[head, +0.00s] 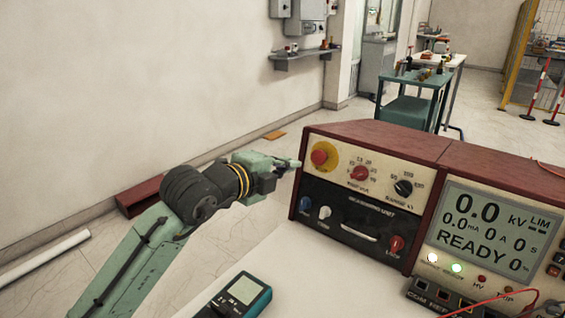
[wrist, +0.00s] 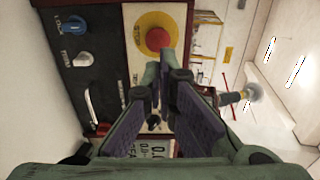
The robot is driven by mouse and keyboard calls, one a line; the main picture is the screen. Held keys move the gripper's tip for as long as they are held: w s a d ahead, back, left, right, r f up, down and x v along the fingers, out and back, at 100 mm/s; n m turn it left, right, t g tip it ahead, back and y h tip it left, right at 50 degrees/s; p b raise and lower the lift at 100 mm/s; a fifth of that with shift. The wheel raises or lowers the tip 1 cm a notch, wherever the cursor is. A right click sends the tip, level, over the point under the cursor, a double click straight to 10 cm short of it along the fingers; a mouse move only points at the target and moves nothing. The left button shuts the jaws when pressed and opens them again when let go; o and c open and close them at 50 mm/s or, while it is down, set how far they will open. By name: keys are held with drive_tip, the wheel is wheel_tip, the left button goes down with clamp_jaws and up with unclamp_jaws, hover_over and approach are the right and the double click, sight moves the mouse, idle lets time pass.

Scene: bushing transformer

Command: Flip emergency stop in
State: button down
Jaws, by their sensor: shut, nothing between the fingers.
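The emergency stop is a round red button (head: 319,156) on a yellow disc, at the upper left of the test unit's front panel (head: 338,174). It also shows in the wrist view as the red button (wrist: 157,39) near the top middle. My gripper (head: 294,163) is shut and empty, just left of the button in the head view. In the wrist view my gripper's fingertips (wrist: 166,66) lie just below the button, close to the yellow disc. I cannot tell whether they touch the panel.
Red and black knobs (head: 403,187) and a drawer-like black panel (head: 350,222) share the unit's front. A display (head: 487,228) reads READY. A handheld meter (head: 240,296) lies on the white tabletop (head: 310,275). Green tables (head: 408,108) stand behind.

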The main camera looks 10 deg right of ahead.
sight(317, 156)
drive_tip(key=p+x, duration=0.3)
drive_tip(key=x, duration=0.7)
drive_tip(key=shift+w+d+f+b, duration=0.3)
drive_tip(key=shift+w+d+b, duration=0.05)
drive_tip(key=shift+d+b, duration=0.2)
drive_tip(key=shift+w+d+r, duration=0.1)
drive_tip(key=shift+w+r, duration=0.05)
drive_tip(key=shift+r, duration=0.15)
